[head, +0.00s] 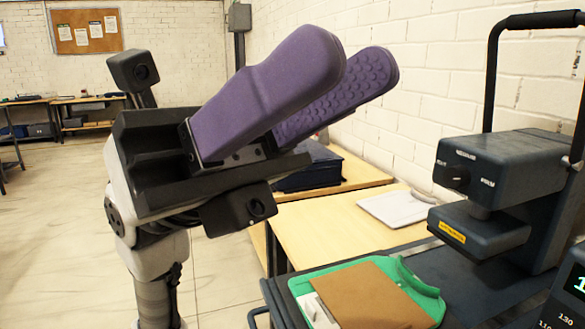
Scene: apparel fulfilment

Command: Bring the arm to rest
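My gripper (353,66) is raised in the middle of the head view, its two purple padded fingers pointing up and to the right. The fingers stand apart and the ridged inner face of the far one shows. Nothing is between them. The gripper is in the air, left of the dark press machine (505,165) and above the level of the tables. Part of the table behind it is hidden.
A green tray (425,288) with a brown flat piece (375,298) lies on the dark bench at the front. A white board (392,208) and a dark blue stack (318,168) lie on wooden tables along the brick wall. The floor at left is clear.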

